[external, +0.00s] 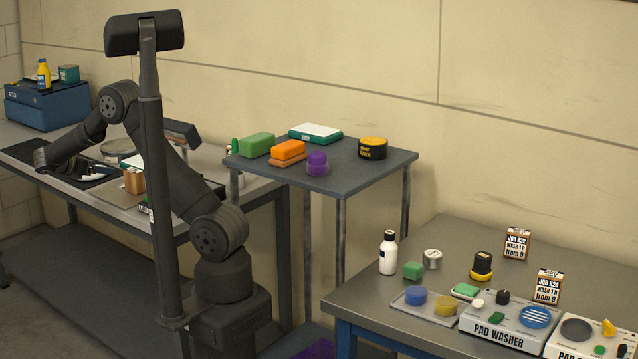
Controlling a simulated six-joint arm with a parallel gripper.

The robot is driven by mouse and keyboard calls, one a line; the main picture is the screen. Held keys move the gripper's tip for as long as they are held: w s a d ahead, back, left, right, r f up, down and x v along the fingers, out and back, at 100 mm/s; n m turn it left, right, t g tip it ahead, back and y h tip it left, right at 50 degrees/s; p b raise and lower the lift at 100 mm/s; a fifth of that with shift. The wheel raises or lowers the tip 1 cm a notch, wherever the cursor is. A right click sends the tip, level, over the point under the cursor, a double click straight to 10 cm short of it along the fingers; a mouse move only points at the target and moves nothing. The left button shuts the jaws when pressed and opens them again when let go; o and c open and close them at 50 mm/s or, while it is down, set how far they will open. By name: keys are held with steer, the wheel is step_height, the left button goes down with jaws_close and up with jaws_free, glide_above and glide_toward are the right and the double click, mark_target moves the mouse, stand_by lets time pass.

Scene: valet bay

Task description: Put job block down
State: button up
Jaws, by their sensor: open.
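Two brown job blocks with white labels stand upright on the right table: one marked JOB K23 (516,244) towards the back, one marked JOB K24 (547,287) behind the pad washer. A plain brown block (134,182) stands on the left bench; no label can be read on it. My arm reaches over the left bench. My gripper (92,172) is low over a black mat (70,184), left of the brown block and apart from it. The gripper is open; its fingers are small and partly lost against the mat.
A pad washer (492,333) and a tray (410,308) with blue and yellow pads occupy the right table. A white bottle (388,254) stands there. The middle stand (345,178) holds several blocks and a tin. A blue box (45,108) sits far left.

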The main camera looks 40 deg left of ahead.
mark_target(129, 174)
steer(key=x, duration=0.6)
steer(key=f+x, duration=0.1)
steer(key=x, duration=0.5)
steer(key=shift+f, duration=0.2)
steer(key=shift+x, duration=2.75)
steer(key=shift+d, duration=0.1)
steer(key=c, duration=1.2)
steer(key=shift+r, duration=0.15)
steer(key=w+d+r, duration=0.7)
steer(key=d+r, duration=0.2)
steer(key=r, duration=0.1)
steer(key=shift+w+r, duration=0.2)
steer(key=shift+r, duration=0.2)
